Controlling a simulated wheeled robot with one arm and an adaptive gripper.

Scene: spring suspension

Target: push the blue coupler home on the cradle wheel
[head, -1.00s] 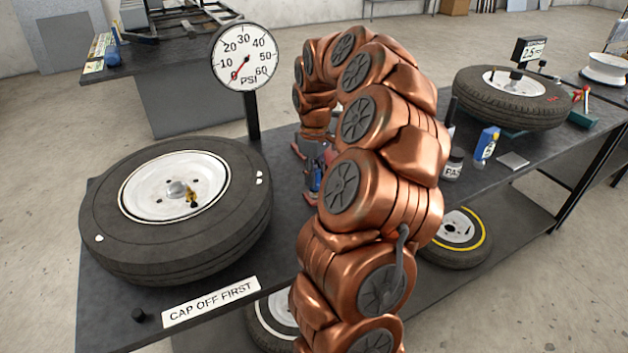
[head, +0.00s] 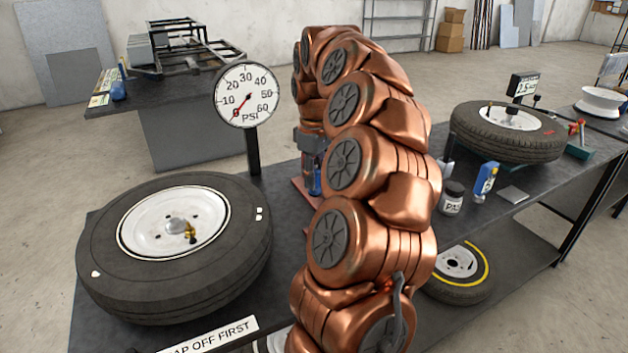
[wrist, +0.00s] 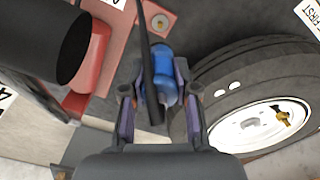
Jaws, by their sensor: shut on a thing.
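My gripper (wrist: 157,92) is shut on the blue coupler (wrist: 158,72), with one finger on each side of it in the wrist view. A black hose runs past the coupler there. In the head view my gripper (head: 311,165) is mostly hidden behind my copper arm, and only a bit of blue shows. The near-left wheel (head: 105,265) lies flat with a white rim and a brass valve stem (head: 190,231). It also shows in the wrist view (wrist: 215,90), right of the coupler and apart from it. Which wheel is the cradle wheel, I cannot tell for certain.
A pressure gauge (head: 247,95) on a post reads near zero behind the near wheel. A red stand (wrist: 118,45) is below the gripper. A second wheel (head: 500,140), a blue bottle (head: 485,178) and a dark jar (head: 452,198) are at right. A sign (head: 210,338) lies in front.

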